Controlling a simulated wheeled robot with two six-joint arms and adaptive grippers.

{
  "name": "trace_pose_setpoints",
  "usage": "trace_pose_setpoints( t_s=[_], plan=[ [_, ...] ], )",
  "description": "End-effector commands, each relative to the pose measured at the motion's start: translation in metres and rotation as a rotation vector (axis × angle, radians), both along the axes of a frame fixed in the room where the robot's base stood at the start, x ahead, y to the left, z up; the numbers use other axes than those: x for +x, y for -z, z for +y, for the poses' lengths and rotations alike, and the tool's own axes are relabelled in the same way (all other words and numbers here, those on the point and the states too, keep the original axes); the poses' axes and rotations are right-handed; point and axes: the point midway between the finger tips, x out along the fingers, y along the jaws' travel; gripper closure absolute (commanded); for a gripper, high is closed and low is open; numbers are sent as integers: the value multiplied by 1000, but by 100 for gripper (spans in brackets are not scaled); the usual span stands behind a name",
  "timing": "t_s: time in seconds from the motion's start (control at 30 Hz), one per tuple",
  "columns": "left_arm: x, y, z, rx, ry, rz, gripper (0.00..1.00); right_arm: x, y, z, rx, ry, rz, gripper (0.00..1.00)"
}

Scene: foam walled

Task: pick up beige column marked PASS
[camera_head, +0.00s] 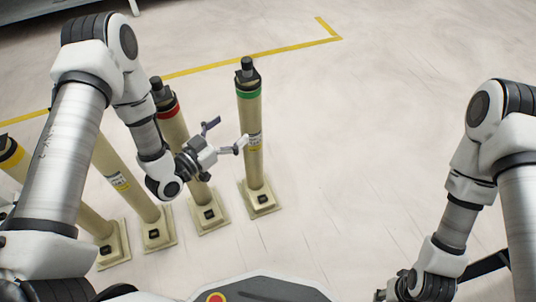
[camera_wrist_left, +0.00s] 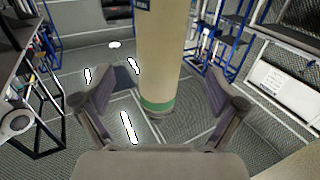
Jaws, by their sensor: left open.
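A beige column with a green band (camera_head: 252,125) and a black cap stands upright on a square base, at the right end of a row. Its small label is too small to read. My left gripper (camera_head: 228,136) is open just left of it, at mid-height; one fingertip overlaps the column's left edge, and I cannot tell if they touch. In the left wrist view the column (camera_wrist_left: 161,55) stands centred ahead, between the lines of the two open fingers (camera_wrist_left: 160,95). My right gripper (camera_head: 400,288) is at the bottom edge, partly cut off.
A red-banded column (camera_head: 173,127) stands close behind my left gripper. A plain-looking column (camera_head: 122,180) and a yellow-banded column (camera_head: 13,160) stand further left. A yellow floor line (camera_head: 250,55) runs behind. The floor right of the row is clear.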

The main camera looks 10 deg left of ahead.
Motion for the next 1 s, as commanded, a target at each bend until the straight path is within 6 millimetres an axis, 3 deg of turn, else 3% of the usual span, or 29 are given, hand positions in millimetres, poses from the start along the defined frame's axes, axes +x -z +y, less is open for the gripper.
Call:
trace_pose_setpoints(
  t_s=[0.03, 0.1, 0.5, 0.6, 0.83, 1.0],
  plan=[
    [1, -12, 2, -2, -5, -1, 5, -1, -11, 0, 0, 0, 2, 60],
    [3, -13, 1, -1, -6, -4, 5, -1, -10, 0, 0, 0, 2, 60],
    [56, -7, -29, 2, -3, -8, 5, 0, 33, 0, -1, 2, 0, 60],
    [67, -9, -35, 0, -6, -4, 5, 0, 35, 0, -1, 4, -1, 60],
    [70, -13, -36, -1, -9, 0, 5, 1, 33, -1, -1, 4, -2, 60],
    [70, -12, -36, -1, -9, 0, 65, 1, 33, -1, -1, 4, -2, 60]
  ],
)
